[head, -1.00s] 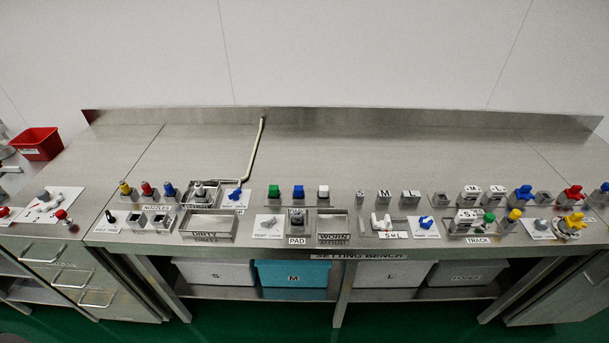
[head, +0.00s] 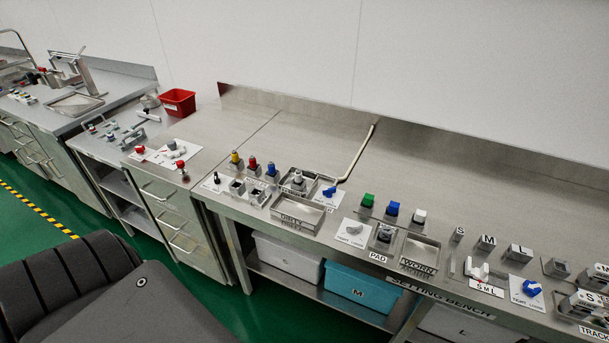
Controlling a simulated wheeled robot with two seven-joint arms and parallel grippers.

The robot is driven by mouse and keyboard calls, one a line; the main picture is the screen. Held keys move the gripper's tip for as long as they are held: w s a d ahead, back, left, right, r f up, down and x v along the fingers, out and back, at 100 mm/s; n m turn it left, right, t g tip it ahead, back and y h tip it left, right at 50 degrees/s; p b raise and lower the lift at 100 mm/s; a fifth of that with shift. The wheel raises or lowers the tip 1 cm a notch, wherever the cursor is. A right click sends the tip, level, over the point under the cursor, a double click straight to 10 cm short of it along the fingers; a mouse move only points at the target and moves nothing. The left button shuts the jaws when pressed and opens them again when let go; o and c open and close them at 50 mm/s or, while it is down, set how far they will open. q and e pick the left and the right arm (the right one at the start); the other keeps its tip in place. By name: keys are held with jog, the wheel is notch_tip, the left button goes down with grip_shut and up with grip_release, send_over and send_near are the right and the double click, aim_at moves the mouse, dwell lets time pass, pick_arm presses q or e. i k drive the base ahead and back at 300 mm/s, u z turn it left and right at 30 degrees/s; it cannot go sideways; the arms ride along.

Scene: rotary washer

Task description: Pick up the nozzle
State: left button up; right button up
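Several small nozzles stand upright in a row of holders on the left part of the setting bench. I see a yellow-topped nozzle (head: 235,157), a red-topped nozzle (head: 253,163) and a blue-topped nozzle (head: 270,169). Beside them, a grey-white fitting (head: 298,178) stands in a small metal tray. Empty-looking square sockets (head: 237,187) sit in front of the row. Which nozzle the task means cannot be told. Neither of my grippers is in view.
A dirty tray (head: 318,222), a blue lever (head: 329,192) and a pale hose (head: 362,150) are right of the nozzles. Green, blue and white blocks (head: 367,201) stand farther right. A red bin (head: 178,102) is at the back left. The rear bench top is clear.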

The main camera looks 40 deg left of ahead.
aim_at(298, 174)
jog(key=u, duration=1.55)
